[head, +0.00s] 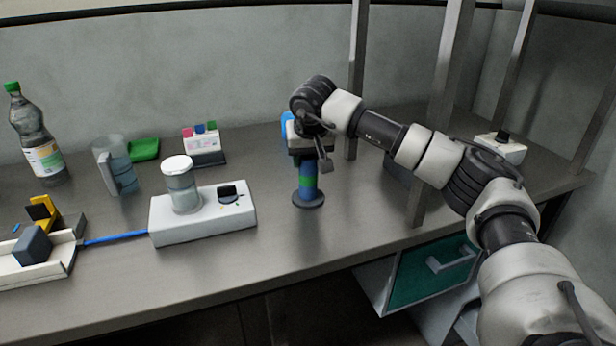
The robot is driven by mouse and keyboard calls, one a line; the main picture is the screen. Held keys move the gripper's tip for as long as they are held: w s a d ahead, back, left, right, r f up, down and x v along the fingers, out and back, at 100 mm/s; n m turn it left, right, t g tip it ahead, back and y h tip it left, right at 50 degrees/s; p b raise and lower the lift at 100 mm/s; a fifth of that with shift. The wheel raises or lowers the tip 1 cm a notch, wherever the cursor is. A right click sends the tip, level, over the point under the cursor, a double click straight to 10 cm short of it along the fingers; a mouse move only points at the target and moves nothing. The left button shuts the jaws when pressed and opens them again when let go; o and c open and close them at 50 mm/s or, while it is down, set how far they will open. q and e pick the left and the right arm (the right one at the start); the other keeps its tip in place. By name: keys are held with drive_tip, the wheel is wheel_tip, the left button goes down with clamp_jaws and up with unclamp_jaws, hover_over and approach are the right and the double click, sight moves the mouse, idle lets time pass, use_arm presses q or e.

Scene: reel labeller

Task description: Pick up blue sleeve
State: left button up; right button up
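A blue sleeve with a green band (307,183) stands upright on a round dark base on the bench. My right gripper (311,160) is at the top of this blue piece, pointing down. One finger shows to the right of the piece. The gripper covers the top, so I cannot tell whether the fingers are open or touch it. Another blue part (287,127) shows behind the gripper, mostly hidden. My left gripper is out of view.
A white device (222,220) with a lidded jar (181,187) stands to the left. Further left are a jug (117,165), a bottle (38,140) and a white tray (45,268). Metal posts (437,100) rise at the right, beside my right arm. The bench before the sleeve is clear.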

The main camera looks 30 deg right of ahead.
drive_tip(key=c, duration=0.5)
use_arm(q)
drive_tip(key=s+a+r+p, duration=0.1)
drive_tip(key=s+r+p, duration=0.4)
drive_tip(key=p, duration=0.4)
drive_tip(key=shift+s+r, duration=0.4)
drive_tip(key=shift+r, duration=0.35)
use_arm(e)
drive_tip(key=shift+o, duration=0.2)
wheel_tip(320, 180, up, 17)
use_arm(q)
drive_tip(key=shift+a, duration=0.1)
